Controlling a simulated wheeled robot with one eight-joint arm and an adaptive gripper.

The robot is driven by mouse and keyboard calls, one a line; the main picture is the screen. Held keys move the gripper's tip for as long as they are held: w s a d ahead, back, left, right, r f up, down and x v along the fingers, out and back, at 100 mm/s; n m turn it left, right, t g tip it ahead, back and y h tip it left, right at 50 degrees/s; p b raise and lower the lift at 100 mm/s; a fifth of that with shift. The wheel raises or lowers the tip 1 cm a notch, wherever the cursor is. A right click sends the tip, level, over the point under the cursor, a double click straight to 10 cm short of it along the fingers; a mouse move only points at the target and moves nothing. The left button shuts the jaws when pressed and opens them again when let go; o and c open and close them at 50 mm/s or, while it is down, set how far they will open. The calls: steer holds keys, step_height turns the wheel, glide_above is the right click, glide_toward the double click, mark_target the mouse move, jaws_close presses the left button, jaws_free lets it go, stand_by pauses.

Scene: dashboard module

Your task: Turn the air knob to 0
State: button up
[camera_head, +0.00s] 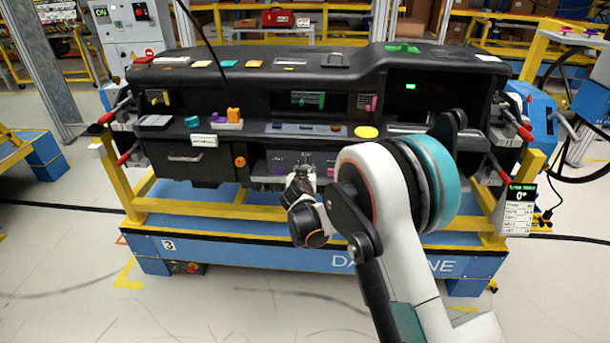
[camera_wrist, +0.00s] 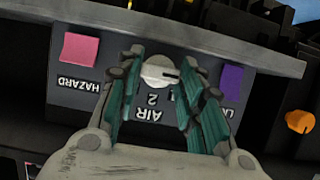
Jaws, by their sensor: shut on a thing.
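The air knob (camera_wrist: 158,72) is a pale round knob with a dark mark at its right side in the wrist view. The word AIR and a digit 2 appear upside down just below it on the dark control panel (camera_wrist: 125,45). My gripper (camera_wrist: 161,78) has its green-padded fingers on both sides of the knob and is shut on it. In the head view my gripper (camera_head: 300,183) is at the lower middle of the dashboard (camera_head: 270,78), in front of the panel. The knob is hidden there by my gripper.
A pink square (camera_wrist: 81,49) labelled HAZARD and a purple square (camera_wrist: 231,79) flank the knob. An orange knob (camera_wrist: 299,121) lies farther right. A yellow rail (camera_head: 240,208) runs below the dashboard. A small screen (camera_head: 520,197) at right reads 0°.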

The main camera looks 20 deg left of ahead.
stand_by(0.4)
steer(key=o, duration=1.1)
steer(key=shift+c, duration=0.2)
steer(key=shift+s, duration=0.1)
steer(key=v, duration=1.2)
